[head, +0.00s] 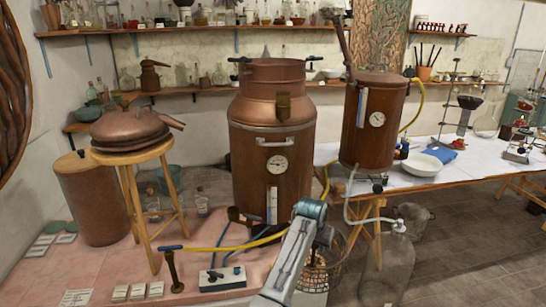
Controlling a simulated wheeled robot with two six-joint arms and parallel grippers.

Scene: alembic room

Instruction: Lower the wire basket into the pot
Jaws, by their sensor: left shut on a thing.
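The wire basket (321,272) hangs low at the bottom centre, its mesh partly hidden by my left arm. My left gripper (325,238) points down above it and is shut on it, though its fingertips are hard to make out. The tall copper pot (262,170) stands behind and to the left, with a wide neck, a dial and a sight gauge on its front. The basket is outside the pot, in front and well below its rim. The pot's inside is not visible. My right gripper is not in view.
A second copper vessel (375,142) with a dial stands right of the pot. A large glass bottle (388,268) is right of the basket. A wooden stool (162,213) stands farther left.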

